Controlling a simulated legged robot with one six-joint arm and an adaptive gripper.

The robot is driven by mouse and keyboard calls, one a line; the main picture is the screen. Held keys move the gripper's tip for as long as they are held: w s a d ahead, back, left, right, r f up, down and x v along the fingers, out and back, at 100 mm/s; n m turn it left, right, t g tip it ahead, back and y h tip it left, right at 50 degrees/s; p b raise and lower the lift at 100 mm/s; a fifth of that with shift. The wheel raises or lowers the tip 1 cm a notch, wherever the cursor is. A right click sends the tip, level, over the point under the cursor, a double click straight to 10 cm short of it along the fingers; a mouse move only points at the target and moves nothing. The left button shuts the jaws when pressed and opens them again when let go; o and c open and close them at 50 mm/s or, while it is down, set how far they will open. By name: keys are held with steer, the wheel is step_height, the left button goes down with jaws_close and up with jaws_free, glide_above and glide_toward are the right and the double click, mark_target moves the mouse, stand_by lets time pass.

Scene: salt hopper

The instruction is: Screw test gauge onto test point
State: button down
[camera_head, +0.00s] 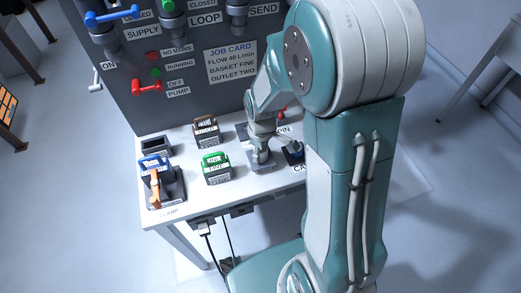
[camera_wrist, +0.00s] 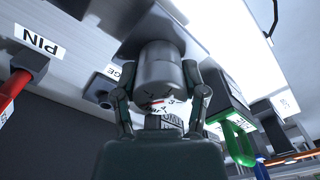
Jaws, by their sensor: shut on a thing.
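My gripper (camera_wrist: 158,98) is shut on a grey cylindrical body with a white face and a red mark, which looks like the test gauge (camera_wrist: 160,72). In the wrist view the two fingers press on its left and right sides. A dark round part (camera_wrist: 150,50) lies at its far end; I cannot tell whether they touch. In the head view my gripper (camera_head: 261,150) is low over the bench, by a grey block (camera_head: 262,166); the gauge is not clear there. I cannot make out which fitting is the test point.
On the white bench (camera_head: 188,203) stand a green-handled basket (camera_head: 215,168), a brown-handled one (camera_head: 206,132) and a blue-handled one (camera_head: 156,165) beside an orange clamp (camera_head: 155,188). A red pin (camera_wrist: 14,86) is near the PIN label. The grey panel (camera_head: 130,100) rises behind.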

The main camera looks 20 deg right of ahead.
steer(key=shift+s+f+m, duration=0.1)
steer(key=shift+m, duration=0.3)
steer(key=m, duration=0.3)
steer(key=shift+m, duration=0.5)
steer(key=shift+m, duration=1.6)
steer(key=shift+c, duration=0.3)
jaws_free()
